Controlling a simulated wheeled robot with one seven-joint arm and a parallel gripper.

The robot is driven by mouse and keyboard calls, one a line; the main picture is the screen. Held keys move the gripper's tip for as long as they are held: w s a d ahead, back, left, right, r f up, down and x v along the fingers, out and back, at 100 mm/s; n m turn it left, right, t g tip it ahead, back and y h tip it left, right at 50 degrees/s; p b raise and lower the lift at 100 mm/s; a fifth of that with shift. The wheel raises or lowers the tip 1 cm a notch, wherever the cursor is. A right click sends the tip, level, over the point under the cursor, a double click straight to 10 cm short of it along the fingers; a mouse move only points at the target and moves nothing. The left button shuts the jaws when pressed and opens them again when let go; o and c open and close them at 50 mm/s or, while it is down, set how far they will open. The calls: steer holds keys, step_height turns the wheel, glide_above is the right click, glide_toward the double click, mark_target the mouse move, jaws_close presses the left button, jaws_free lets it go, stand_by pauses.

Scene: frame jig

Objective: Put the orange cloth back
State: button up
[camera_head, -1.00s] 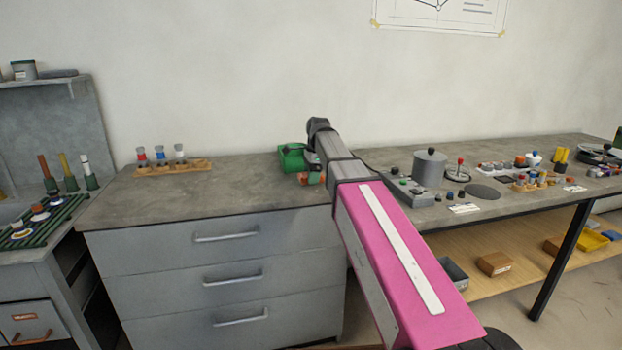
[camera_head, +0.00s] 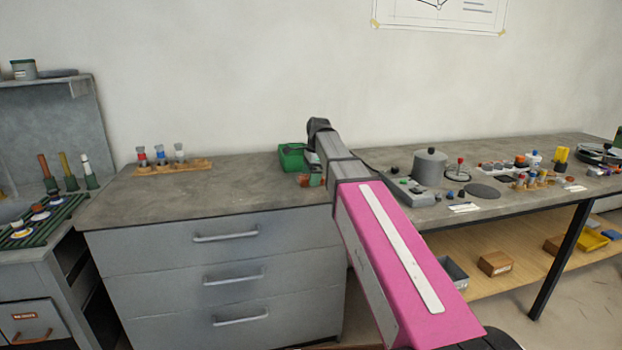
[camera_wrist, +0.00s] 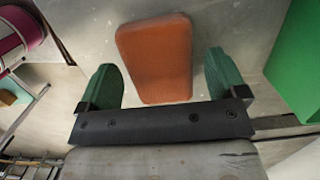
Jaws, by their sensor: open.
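The orange cloth (camera_wrist: 158,58) shows in the wrist view as a flat, rounded orange piece. It lies between the two green fingers of my gripper (camera_wrist: 162,68), with a gap on each side. My gripper is open and holds nothing. In the head view the cloth (camera_head: 304,181) is a small orange patch at the worktop, beside my gripper and partly hidden by it and my arm. I cannot tell the exact height of the fingers over the worktop.
A green box (camera_head: 291,156) stands just behind the cloth; it also shows at the right of the wrist view (camera_wrist: 302,62). A wooden rack with several small bottles (camera_head: 173,167) stands to the left. A grey control box (camera_head: 409,191) and pot (camera_head: 430,166) stand to the right.

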step_height(320, 180, up, 11)
steer(key=d, duration=0.1)
steer(key=shift+w+d+r, duration=0.15)
steer(key=shift+d, duration=0.2)
